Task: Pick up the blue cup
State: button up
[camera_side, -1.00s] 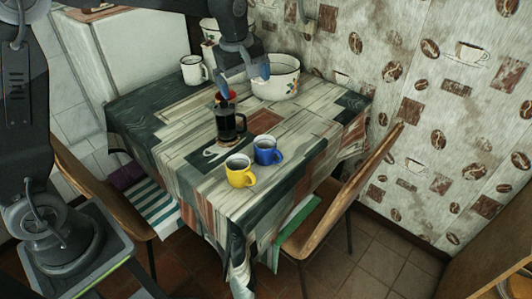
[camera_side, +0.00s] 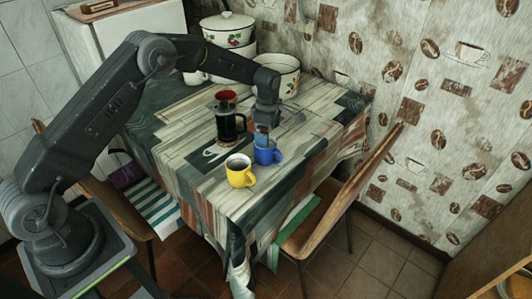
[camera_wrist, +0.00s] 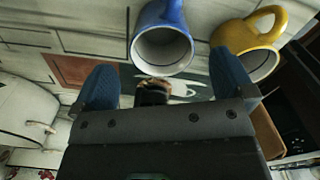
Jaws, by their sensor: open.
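The blue cup (camera_side: 267,153) stands upright on the table, beside and slightly behind the yellow cup (camera_side: 240,172). My gripper (camera_side: 262,138) is above the blue cup in the side view, its fingers pointing down near the rim. In the wrist view, my gripper (camera_wrist: 165,88) is open, with its two blue fingers wide apart. The blue cup (camera_wrist: 163,42) lies ahead of the gap between them there, its white inside visible and empty. I cannot tell from the side view whether a finger touches the rim.
The yellow cup (camera_wrist: 247,44) is close to the right of the blue cup in the wrist view. A dark French press (camera_side: 229,120) stands close by on the left. Large enamel pots (camera_side: 277,75) stand at the back. A chair (camera_side: 335,195) is at the table's right side.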

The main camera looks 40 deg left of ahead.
aim_at(269, 153)
jog(key=shift+s+a+f, duration=0.1)
jog(key=shift+a+f, duration=0.05)
jog(key=shift+f, duration=1.55)
jog(key=shift+s+a+f, duration=0.1)
jog(key=shift+f, duration=1.6)
jog(key=shift+c, duration=0.4)
jog(key=shift+w+r, duration=0.1)
jog(key=c, duration=0.9)
